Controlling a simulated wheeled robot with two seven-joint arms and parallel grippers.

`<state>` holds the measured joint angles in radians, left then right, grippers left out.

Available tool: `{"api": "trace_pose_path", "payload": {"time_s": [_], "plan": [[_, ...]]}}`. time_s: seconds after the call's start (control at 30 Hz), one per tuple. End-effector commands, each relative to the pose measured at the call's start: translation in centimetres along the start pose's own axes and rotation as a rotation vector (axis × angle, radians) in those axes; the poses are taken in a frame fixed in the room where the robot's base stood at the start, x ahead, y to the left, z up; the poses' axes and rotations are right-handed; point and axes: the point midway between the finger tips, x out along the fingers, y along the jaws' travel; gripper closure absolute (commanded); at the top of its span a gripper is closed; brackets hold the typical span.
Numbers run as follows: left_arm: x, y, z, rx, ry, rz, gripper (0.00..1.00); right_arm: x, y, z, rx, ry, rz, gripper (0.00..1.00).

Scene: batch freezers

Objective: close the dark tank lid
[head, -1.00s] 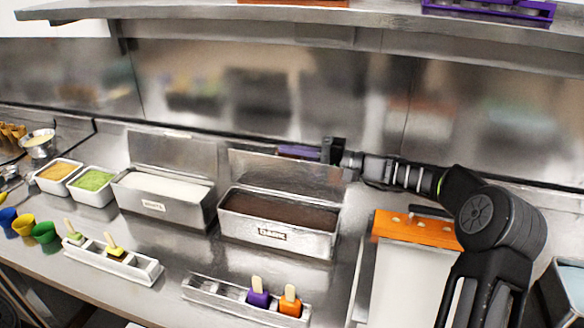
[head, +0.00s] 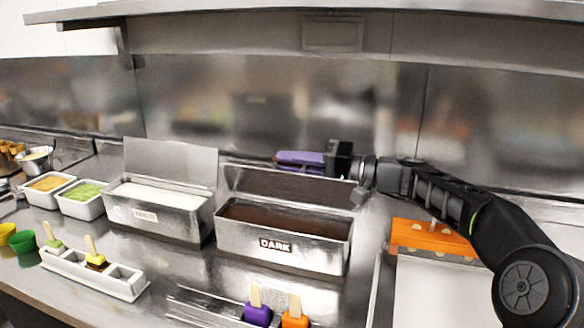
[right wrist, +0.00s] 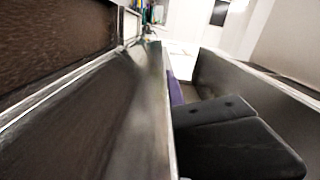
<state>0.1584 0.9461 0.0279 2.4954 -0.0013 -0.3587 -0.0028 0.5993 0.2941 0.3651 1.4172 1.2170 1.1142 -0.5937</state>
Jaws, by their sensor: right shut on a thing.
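The dark tank (head: 282,246), a steel tub labelled DARK and filled with dark brown liquid, stands mid-counter. Its steel lid (head: 290,186) is raised at the back, tilted, with its inner face over the liquid. My right gripper (head: 322,160) is behind the lid's top edge, at the right end. It is shut on a long purple piece (head: 298,159) that reaches left behind the lid. In the right wrist view the lid (right wrist: 110,120) stands close beside a dark finger (right wrist: 235,140), with a purple strip between them; contact is unclear. My left gripper is not in view.
A white tank (head: 160,213) with its lid up stands at left. An orange board (head: 432,237) is at right of the dark tank. A rack with purple and orange pops (head: 258,312) is in front. A steel shelf (head: 300,12) runs above.

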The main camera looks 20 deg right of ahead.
Motion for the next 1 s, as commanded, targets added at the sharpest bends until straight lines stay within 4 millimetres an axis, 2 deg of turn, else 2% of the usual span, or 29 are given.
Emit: {"api": "trace_pose_path", "payload": {"time_s": [0.17, 0.2, 0.43, 0.77, 0.87, 1.0], "plan": [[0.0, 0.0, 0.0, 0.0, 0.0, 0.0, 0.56, 0.0, 0.1, 0.1, 0.002, -0.003, 0.001, 1.0], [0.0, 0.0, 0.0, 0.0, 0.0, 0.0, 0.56, 0.0, 0.1, 0.1, 0.002, -0.003, 0.001, 0.82], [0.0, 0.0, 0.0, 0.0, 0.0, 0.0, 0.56, 0.0, 0.1, 0.0, 0.001, -0.001, 0.001, 0.64], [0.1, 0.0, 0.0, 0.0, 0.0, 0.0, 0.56, -0.4, 0.1, 0.0, 0.001, 0.0, 0.001, 0.64], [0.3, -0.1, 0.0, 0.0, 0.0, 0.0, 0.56, -1.2, 0.2, 0.0, 0.001, 0.001, 0.002, 0.64], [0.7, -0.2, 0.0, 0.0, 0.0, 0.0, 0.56, -3.4, 0.2, 0.0, 0.0, 0.002, 0.003, 0.64]]}}
